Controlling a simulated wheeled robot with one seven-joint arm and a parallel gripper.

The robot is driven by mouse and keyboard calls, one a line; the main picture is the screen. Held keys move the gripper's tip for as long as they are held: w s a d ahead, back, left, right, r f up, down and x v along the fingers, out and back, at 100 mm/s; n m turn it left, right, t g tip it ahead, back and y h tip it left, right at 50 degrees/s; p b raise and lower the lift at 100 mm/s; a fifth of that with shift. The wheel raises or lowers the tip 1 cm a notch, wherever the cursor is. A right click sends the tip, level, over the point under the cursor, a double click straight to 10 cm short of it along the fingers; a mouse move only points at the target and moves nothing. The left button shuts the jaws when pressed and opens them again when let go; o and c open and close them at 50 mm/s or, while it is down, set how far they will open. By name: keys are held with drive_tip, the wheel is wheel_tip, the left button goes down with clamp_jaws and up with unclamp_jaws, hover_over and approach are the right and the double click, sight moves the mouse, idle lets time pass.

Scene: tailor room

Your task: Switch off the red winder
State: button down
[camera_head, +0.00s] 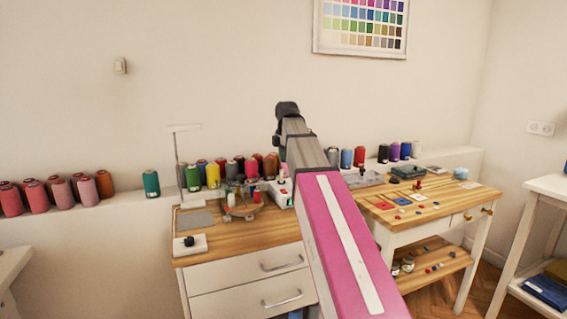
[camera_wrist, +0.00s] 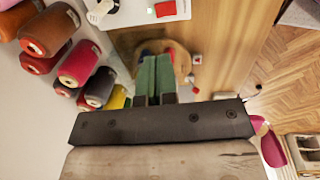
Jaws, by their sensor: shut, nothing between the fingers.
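A white device with a red part (camera_head: 283,190) stands at the right end of the left wooden worktop, partly behind my arm. In the wrist view a white box (camera_wrist: 176,14) with a red part on it shows at the top edge, cut off by the frame. I cannot tell for sure that this is the red winder, or whether its switch is on. My gripper (camera_wrist: 153,62) shows as two green fingers, shut together and empty. They are over the worktop near a round wooden piece (camera_wrist: 181,60), apart from the white box. In the head view my arm hides the gripper.
Several thread spools (camera_head: 213,174) line the ledge behind the worktop; some show close at left in the wrist view (camera_wrist: 80,64). A white lamp (camera_head: 180,160) stands at the worktop's left. A second wooden table (camera_head: 440,205) with small coloured items is at right.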

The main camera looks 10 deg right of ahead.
sight(283, 190)
drive_tip(key=f, duration=0.4)
drive_tip(key=w+f, duration=0.1)
drive_tip(key=f, duration=0.7)
drive_tip(key=shift+w+a, duration=0.15)
drive_tip(key=shift+w, duration=0.05)
